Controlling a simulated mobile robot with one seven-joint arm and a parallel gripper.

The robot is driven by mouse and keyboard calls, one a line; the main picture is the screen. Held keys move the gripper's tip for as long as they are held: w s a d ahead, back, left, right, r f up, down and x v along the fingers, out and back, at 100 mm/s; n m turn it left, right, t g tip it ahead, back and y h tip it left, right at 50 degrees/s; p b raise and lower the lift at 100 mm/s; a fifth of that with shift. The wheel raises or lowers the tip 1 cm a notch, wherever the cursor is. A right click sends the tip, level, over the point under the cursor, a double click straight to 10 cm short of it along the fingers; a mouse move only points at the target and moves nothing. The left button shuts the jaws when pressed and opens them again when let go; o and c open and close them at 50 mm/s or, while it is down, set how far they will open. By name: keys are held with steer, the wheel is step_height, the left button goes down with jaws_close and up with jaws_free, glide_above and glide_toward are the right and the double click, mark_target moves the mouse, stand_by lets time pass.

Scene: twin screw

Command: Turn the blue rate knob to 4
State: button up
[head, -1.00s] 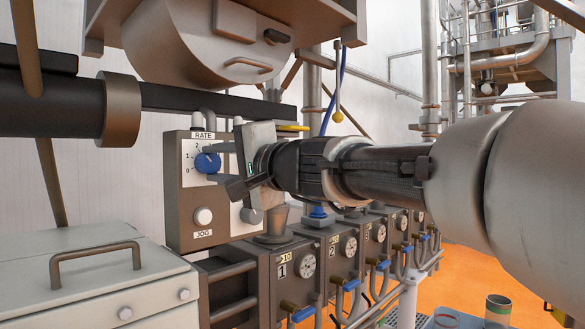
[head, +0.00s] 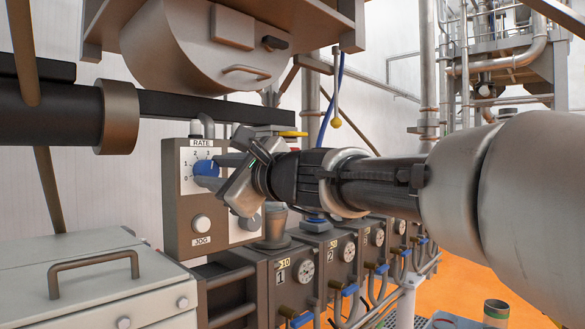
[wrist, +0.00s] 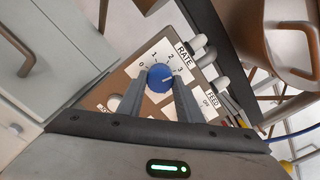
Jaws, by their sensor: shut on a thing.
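The blue rate knob (head: 206,167) sits on the white dial plate marked RATE on the brown control box (head: 180,226). It also shows in the wrist view (wrist: 160,77), with the numbers 0, 1, 2 and 3 readable around it. The 4 is not visible. My gripper (head: 208,172) reaches in from the right, its fingers tilted across the dial. In the wrist view my gripper (wrist: 159,83) has a grey finger on each side of the knob, shut on it. I cannot tell for certain which number the knob's mark points at.
A white JOG button (head: 201,223) is below the dial. A FEED plate (wrist: 211,102) lies beside the dial in the wrist view. A grey cabinet with a handle (head: 93,272) stands at lower left, and a dark pipe (head: 50,112) runs above.

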steer(key=m+p, duration=0.2)
steer(key=m, duration=0.3)
steer(key=shift+m, duration=0.3)
steer(key=m+p, duration=0.2)
steer(key=m, duration=0.3)
steer(key=shift+m+p, duration=0.3)
steer(key=shift+p, duration=0.05)
steer(key=o, duration=1)
steer(key=shift+o, duration=0.2)
steer(key=shift+s+d, duration=0.1)
steer(key=p+v, duration=0.1)
steer(key=v, duration=1.6)
